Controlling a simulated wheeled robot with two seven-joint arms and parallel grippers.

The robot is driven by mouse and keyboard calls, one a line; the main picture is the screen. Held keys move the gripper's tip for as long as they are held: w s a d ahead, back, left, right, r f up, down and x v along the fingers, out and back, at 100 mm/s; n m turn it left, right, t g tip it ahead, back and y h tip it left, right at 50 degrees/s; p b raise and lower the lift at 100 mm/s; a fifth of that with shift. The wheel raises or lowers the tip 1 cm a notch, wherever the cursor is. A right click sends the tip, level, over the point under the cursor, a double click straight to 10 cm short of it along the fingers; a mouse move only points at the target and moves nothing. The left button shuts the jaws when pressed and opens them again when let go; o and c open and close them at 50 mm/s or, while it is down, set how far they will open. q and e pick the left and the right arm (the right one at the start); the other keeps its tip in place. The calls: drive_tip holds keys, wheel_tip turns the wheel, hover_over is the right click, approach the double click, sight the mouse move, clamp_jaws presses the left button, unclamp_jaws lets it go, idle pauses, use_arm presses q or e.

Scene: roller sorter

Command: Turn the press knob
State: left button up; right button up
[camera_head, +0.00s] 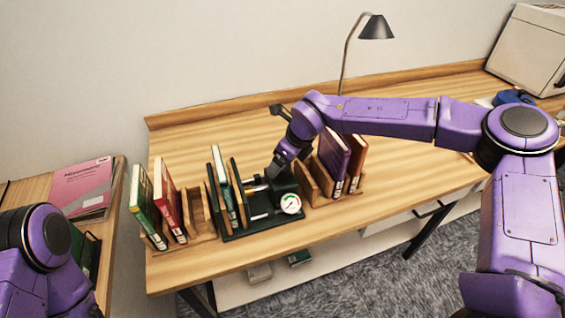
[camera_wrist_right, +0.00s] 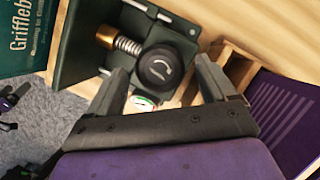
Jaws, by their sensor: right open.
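The press is a dark green device with a flat base (camera_head: 250,227) on the wooden table, holding upright books between its plates. Its round dial gauge (camera_head: 291,204) faces front. In the right wrist view the black press knob (camera_wrist_right: 158,68) carries a white curved arrow, and a spring on a screw with a brass collar (camera_wrist_right: 122,42) sits beside it. My right gripper (camera_wrist_right: 163,82) is open, its fingers on the left and right of the knob. Whether they touch it cannot be told. In the head view my right gripper (camera_head: 283,163) hangs over the press and partly hides it. My left gripper is out of view.
A wooden rack (camera_head: 200,222) with green and red books stands left of the press, and another rack (camera_head: 315,188) with purple and brown books stands right. A lamp (camera_head: 376,28) stands behind. A side table at left holds a pink book (camera_head: 82,187). The table's right part is fairly clear.

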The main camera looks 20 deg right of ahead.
drive_tip(key=b+v, duration=0.2)
drive_tip(key=v, duration=0.7)
drive_tip(key=shift+r, duration=0.2)
drive_tip(key=shift+s+d, duration=0.1)
